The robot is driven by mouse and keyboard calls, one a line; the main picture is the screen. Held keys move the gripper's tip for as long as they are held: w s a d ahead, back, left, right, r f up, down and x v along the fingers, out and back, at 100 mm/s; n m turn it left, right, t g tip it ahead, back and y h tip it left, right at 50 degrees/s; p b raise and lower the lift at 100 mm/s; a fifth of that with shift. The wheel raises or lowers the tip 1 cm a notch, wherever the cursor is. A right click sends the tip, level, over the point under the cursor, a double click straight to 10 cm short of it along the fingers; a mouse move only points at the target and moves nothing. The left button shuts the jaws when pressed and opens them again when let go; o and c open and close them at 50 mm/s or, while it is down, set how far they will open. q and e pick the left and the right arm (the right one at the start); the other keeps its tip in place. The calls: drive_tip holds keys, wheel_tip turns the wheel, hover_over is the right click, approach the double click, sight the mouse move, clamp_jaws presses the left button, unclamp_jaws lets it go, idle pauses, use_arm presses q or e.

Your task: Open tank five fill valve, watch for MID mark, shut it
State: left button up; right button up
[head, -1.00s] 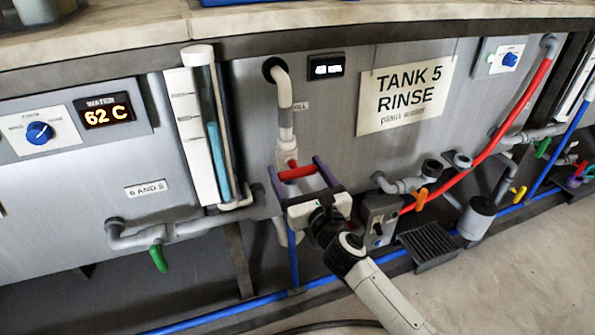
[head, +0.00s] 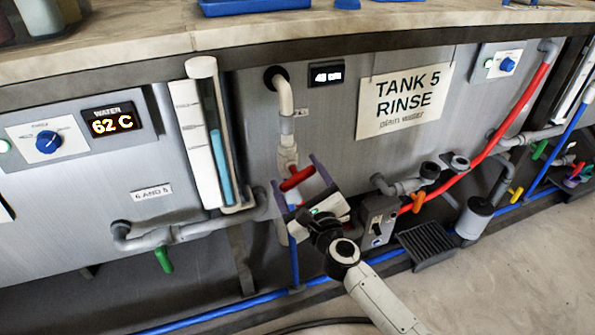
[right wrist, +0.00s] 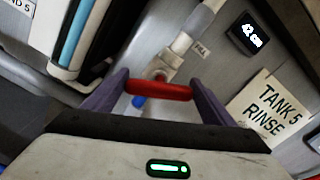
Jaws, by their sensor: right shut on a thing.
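The fill valve (head: 287,157) sits on the grey pipe at the front of tank five, with a small "FILL" label beside it in the right wrist view. Its red handle (head: 297,179) lies between the purple fingers of my right gripper (head: 295,175), which is shut on it; the handle also shows in the right wrist view (right wrist: 160,90). The sight tube (head: 221,150) holds a blue column reaching about half its height. The marks on its white scale (head: 194,140) are too small to read. A display (right wrist: 252,35) seems to read 42 cm. My left gripper is not in view.
The "TANK 5 RINSE" sign (head: 405,97) hangs right of the valve. A grey switch box (head: 379,221) stands close right of my gripper. A green-handled drain valve (head: 163,258) is lower left, and a blue pipe (head: 230,308) runs along the floor.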

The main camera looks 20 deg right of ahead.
drive_tip(key=n+p, duration=0.1)
drive_tip(key=n, duration=0.1)
drive_tip(key=shift+a+n, duration=0.1)
drive_tip(key=shift+n, duration=0.3)
drive_tip(key=n+p, duration=0.1)
drive_tip(key=n, duration=0.2)
drive_tip(key=shift+f+n, duration=0.15)
drive_tip(key=shift+n, duration=0.15)
drive_tip(key=n+p, duration=0.1)
drive_tip(key=n, duration=0.3)
drive_tip(key=shift+f+p, duration=0.1)
drive_tip(key=shift+p, duration=0.2)
drive_tip(key=shift+n, duration=1)
drive_tip(key=shift+f, duration=0.1)
drive_tip(key=o, duration=1)
drive_tip(key=shift+o, duration=0.2)
